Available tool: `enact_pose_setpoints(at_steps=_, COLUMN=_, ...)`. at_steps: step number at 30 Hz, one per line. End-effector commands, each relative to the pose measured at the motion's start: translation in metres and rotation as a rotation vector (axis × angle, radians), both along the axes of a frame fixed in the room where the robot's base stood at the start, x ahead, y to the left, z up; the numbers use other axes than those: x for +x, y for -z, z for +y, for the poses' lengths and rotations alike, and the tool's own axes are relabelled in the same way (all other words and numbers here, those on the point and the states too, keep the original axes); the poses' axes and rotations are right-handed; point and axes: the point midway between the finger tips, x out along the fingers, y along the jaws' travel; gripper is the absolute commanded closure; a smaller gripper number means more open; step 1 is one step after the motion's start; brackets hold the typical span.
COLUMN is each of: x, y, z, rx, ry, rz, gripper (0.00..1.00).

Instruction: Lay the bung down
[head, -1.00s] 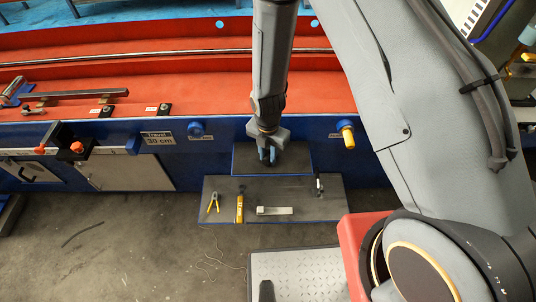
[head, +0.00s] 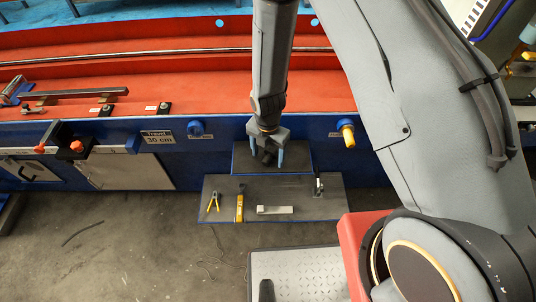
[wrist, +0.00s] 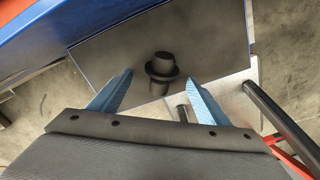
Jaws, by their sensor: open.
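The bung (wrist: 160,68) is a black plug with a wide collar around its middle. In the wrist view it is over the grey top of a blue-edged step, just beyond and between my fingertips. Its axis runs up the picture; I cannot tell whether it lies flat or stands. In the head view the bung (head: 268,158) is a small dark shape between the fingers. My gripper (head: 267,160) is open, its two blue fingers spread either side of the bung with gaps. The gripper also shows in the wrist view (wrist: 159,80).
The upper step (head: 300,166) sits against the blue machine wall. A lower grey step (head: 325,210) in front bears pliers (head: 213,202), a yellow tool (head: 239,207), a pale metal bar (head: 274,210) and a dark-handled tool (head: 319,185). A yellow-ended knob (head: 347,136) juts from the wall.

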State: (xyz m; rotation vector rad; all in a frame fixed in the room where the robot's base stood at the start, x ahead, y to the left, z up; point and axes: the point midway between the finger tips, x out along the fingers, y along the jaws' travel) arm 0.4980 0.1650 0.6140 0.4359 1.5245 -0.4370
Motion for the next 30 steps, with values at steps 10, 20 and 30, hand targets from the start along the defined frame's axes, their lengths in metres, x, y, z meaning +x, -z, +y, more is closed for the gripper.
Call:
enact_pose_setpoints(at_steps=10, x=0.0, y=-0.017, z=0.0, rx=0.0, ry=0.0, rz=-0.001, gripper=0.3)
enact_pose_setpoints(at_steps=20, x=0.0, y=-0.047, z=0.0, rx=0.001, ry=0.0, rz=-0.001, gripper=0.3)
enact_pose_setpoints(at_steps=30, x=0.0, y=-0.071, z=0.0, rx=0.0, ry=0.0, rz=0.0, gripper=0.3)
